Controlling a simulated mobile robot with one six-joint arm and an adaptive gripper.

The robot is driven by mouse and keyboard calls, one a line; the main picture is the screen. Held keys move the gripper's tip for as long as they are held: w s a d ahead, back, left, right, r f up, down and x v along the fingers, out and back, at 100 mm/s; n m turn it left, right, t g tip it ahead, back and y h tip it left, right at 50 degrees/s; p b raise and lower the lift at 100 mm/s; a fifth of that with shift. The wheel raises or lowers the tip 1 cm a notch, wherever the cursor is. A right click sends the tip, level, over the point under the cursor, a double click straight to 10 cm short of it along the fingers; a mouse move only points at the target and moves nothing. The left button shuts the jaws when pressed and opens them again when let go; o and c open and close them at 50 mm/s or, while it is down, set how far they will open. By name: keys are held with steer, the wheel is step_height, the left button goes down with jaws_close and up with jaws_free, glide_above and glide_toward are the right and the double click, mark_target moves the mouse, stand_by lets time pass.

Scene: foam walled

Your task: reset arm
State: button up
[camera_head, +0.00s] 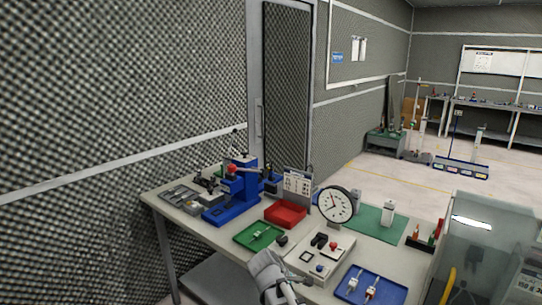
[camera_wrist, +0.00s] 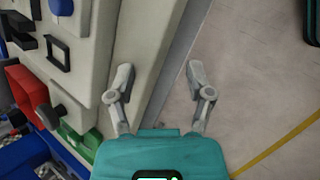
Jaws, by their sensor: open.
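My gripper (camera_head: 298,289) shows at the bottom of the head view, by the front edge of the workbench (camera_head: 205,232). In the wrist view my gripper (camera_wrist: 159,76) has its two grey fingers spread wide with nothing between them. The bench edge and pale floor show beyond the fingers. How high the fingers are above the bench is hard to tell.
The bench holds a blue press (camera_head: 238,190), a red bin (camera_head: 286,214), a green tray (camera_head: 258,235), a round dial (camera_head: 336,205), a control panel (camera_head: 320,255) and a blue tray (camera_head: 371,286). A clear-walled box (camera_head: 490,240) stands at right. Open floor (camera_head: 385,178) lies beyond.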

steer(key=s+d+m+g+y+p, duration=0.1)
steer(key=s+d+m, duration=0.1)
steer(key=s+d+m+g+y, duration=0.1)
steer(key=s+d+m, duration=0.1)
steer(key=d+m, duration=0.1)
steer(key=shift+s+d+m+p, duration=0.25)
steer(key=shift+m+p, duration=0.05)
steer(key=shift+p, duration=0.05)
steer(key=s+d+r+m+g+y+p, duration=0.1)
steer(key=s+d+m+y+p, duration=0.1)
steer(key=s+d+m+y, duration=0.2)
steer(key=shift+s+d+r+m+g, duration=0.25)
steer(key=shift+s+m, duration=1)
steer(key=shift+m, duration=1.05)
steer(key=shift+a+f, duration=0.1)
